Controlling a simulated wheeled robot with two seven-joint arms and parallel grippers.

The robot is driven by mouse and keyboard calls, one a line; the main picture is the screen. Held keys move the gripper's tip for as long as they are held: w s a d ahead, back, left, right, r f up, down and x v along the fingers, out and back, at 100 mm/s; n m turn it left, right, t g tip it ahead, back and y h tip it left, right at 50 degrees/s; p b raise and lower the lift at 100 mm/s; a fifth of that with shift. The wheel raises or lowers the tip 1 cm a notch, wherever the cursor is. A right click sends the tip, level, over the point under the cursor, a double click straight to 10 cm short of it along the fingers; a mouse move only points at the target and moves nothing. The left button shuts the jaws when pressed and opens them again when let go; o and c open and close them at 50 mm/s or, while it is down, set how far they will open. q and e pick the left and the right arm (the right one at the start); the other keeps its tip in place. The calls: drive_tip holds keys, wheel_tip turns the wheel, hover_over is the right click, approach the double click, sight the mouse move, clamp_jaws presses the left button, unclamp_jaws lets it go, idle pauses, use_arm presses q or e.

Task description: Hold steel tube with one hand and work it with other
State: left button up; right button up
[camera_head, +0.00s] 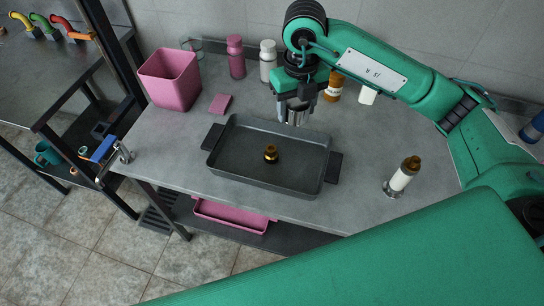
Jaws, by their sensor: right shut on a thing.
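My right gripper (296,104) hangs down over the back edge of the dark grey tray (228,166). It is shut on a short shiny metal cylinder (297,117), which looks like the steel tube; the jaws hide its upper part. I cannot tell whether its lower end touches the tray. A small brass fitting (271,154) sits apart from it, near the middle of the tray. A white cylinder (401,180) with a brown top and a metal base stands on the table to the right, slightly tilted in view. My left gripper is not in view.
A pink bin (170,80), a pink block (221,103), a pink bottle (236,57) and a white bottle (268,62) stand at the back left. The table (350,205) right of the tray is mostly clear.

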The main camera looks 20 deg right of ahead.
drive_tip(key=p, duration=0.2)
hover_over(292, 166)
drive_tip(key=f, duration=1.5)
drive_tip(key=shift+w+f, duration=0.15)
drive_tip(key=shift+w, duration=0.2)
drive_tip(key=shift+f+p, duration=0.55)
drive_tip(key=shift+f, duration=1.8)
drive_tip(key=shift+s+f+b, duration=0.25)
drive_tip(key=shift+f+b, duration=0.4)
drive_tip(key=o, duration=1)
drive_tip(key=shift+s+f, duration=0.1)
drive_tip(key=shift+s, duration=0.05)
drive_tip(key=shift+o, duration=0.3)
drive_tip(key=shift+w+a+r+p, duration=0.15)
drive_tip(key=shift+w+r+p, duration=0.1)
drive_tip(key=shift+r+p, duration=0.5)
drive_tip(key=r+b, duration=0.1)
drive_tip(key=r, duration=0.2)
drive_tip(key=r+b, duration=0.1)
drive_tip(key=r, duration=0.1)
drive_tip(key=shift+w+d+r, duration=0.2)
drive_tip(key=shift+r, duration=0.2)
use_arm(q)
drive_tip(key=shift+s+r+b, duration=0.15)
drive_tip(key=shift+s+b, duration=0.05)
drive_tip(key=shift+b, duration=0.2)
use_arm(e)
wheel_tip(292, 166, up, 6)
drive_tip(key=shift+r, duration=0.15)
